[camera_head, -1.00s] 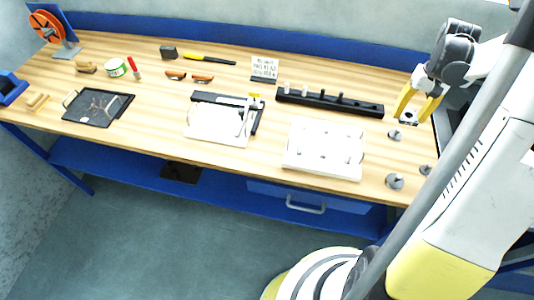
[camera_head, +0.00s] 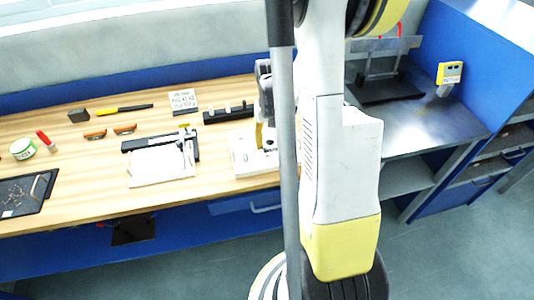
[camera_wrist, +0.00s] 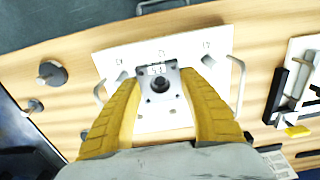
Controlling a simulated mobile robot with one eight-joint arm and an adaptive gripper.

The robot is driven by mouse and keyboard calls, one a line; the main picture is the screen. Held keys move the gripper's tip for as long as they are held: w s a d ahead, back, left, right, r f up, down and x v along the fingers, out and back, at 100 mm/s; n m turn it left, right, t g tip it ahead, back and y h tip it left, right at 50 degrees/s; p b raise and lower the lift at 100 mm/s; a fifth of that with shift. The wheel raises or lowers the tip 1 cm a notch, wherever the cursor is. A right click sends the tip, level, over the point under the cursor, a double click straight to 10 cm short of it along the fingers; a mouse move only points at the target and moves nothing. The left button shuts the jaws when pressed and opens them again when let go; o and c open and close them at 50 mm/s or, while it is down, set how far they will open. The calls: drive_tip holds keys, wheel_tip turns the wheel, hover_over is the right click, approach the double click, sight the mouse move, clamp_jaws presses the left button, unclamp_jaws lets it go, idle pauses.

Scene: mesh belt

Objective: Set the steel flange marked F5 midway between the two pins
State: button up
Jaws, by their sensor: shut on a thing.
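My gripper (camera_wrist: 161,82) is shut on the steel flange (camera_wrist: 160,94), a square grey plate with a dark round centre and an F5 label at its far edge. The yellow fingers are on its left and right sides. The flange is over the white board (camera_wrist: 224,82). Two small pins show on the board, a left pin (camera_wrist: 122,76) and a right pin (camera_wrist: 208,62), one to each side of the flange. I cannot tell whether the flange touches the board. In the head view, my arm partly hides the board (camera_head: 240,166) and my gripper (camera_head: 264,137).
Wire handles (camera_wrist: 240,82) stand at the board's sides. Loose grey round parts (camera_wrist: 52,74) lie left of it in the wrist view. A black rack (camera_head: 228,114) stands behind the board, and a white fixture (camera_head: 160,168) lies to its left in the head view.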

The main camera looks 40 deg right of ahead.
sight(268, 146)
drive_tip(key=shift+w+a+f, duration=0.15)
drive_tip(key=shift+a+f, duration=0.25)
drive_tip(key=shift+f, duration=0.05)
drive_tip(key=shift+f+b, duration=0.65)
drive_tip(key=shift+f, duration=1.15)
drive_tip(key=shift+f, duration=0.1)
drive_tip(key=o, duration=1.4)
drive_tip(key=shift+c, duration=0.2)
